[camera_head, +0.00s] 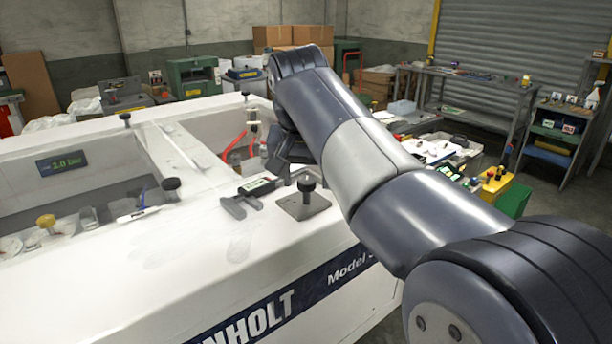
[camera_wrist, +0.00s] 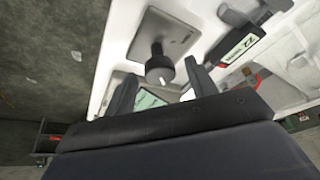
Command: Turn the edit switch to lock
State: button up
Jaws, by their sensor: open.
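A black round knob (camera_head: 306,183) stands on a square grey plate (camera_head: 302,208) on top of the white machine, left of my arm. I take it for the edit switch, but no lettering on it can be read. In the wrist view the knob (camera_wrist: 159,67) shows a pale mark on its face, and its plate (camera_wrist: 172,30) lies behind it. My gripper (camera_wrist: 160,72) is open, one finger on either side of the knob in that view. I cannot tell whether the fingers touch it or how far above it they are.
A dark device with a green label (camera_head: 259,186) lies beside the plate; it also shows in the wrist view (camera_wrist: 238,44). Red cables (camera_head: 236,145) and black posts (camera_head: 171,184) stand nearby. A cluttered bench (camera_head: 445,150) stands beyond my arm.

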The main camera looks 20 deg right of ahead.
jog(key=c, duration=1)
jog(key=shift+n, duration=0.3)
jog(key=n+y+p, duration=0.1)
jog(key=n, duration=0.1)
jog(key=n+p, duration=0.2)
jog(key=shift+d+r+t+y, duration=0.2)
jog(key=shift+t+y, duration=0.1)
jog(key=shift+y, duration=0.1)
jog(key=n+p, duration=0.1)
jog(key=n, duration=0.1)
jog(key=n+y+p, duration=0.1)
jog(key=n, duration=0.1)
jog(key=shift+d+n+y, duration=0.15)
jog(key=shift+n+y, duration=0.15)
jog(key=shift+n, duration=0.1)
jog(key=n+p, duration=0.1)
jog(key=n, duration=0.1)
jog(key=n+g+y+p, duration=0.1)
jog(key=n, duration=0.1)
jog(key=shift+w+d+f+y, duration=0.1)
jog(key=shift+y, duration=0.2)
jog(key=shift+w+n+g+y+p, duration=0.15)
jog(key=shift+n+g+p, duration=0.3)
jog(key=shift+n, duration=0.65)
jog(key=shift+s+n+g+y+p, duration=0.1)
jog(key=shift+n+g+y+p, duration=0.25)
jog(key=shift+n, duration=0.75)
jog(key=shift+f, duration=0.1)
